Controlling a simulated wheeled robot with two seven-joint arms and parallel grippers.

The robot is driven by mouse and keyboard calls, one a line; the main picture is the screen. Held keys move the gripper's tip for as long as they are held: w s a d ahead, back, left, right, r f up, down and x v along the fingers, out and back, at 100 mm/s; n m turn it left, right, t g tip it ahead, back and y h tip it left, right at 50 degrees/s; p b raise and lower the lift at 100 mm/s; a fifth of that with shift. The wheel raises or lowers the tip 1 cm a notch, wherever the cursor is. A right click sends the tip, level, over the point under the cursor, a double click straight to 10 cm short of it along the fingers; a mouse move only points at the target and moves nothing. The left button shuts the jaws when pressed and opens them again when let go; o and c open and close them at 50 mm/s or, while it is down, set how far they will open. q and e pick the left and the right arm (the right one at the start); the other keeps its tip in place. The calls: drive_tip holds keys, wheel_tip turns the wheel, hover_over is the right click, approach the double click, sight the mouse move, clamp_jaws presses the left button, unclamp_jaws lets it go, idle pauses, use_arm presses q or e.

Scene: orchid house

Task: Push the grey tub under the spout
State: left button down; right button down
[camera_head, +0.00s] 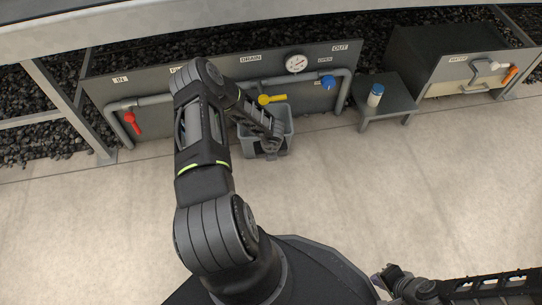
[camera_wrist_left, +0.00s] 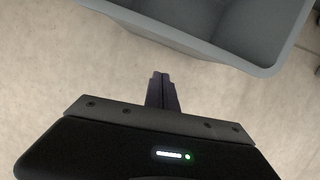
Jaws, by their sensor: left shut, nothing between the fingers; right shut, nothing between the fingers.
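The grey tub (camera_head: 287,143) stands on the floor against the pipe panel, below the yellow-handled valve (camera_head: 271,99). My left arm covers part of it, and I cannot make out the spout. The tub also shows at the top of the left wrist view (camera_wrist_left: 265,70), open and empty where visible. My left gripper (camera_wrist_left: 162,76) is shut and empty, its fingertips pointing at the tub's near side with floor visible between. In the head view it is mostly hidden by its arm. My right gripper (camera_head: 382,279) is shut and empty at the lower right, far from the tub.
The panel (camera_head: 215,80) carries a red valve (camera_head: 132,122), a gauge (camera_head: 296,63) and a blue valve (camera_head: 328,82). A small grey table (camera_head: 398,101) with a white bottle (camera_head: 375,95) stands right of it, beside a grey cabinet (camera_head: 445,65). The floor in front is clear.

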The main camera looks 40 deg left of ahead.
use_arm(q)
drive_tip(key=p+v, duration=0.4)
drive_tip(key=v, duration=0.6)
idle(0.3)
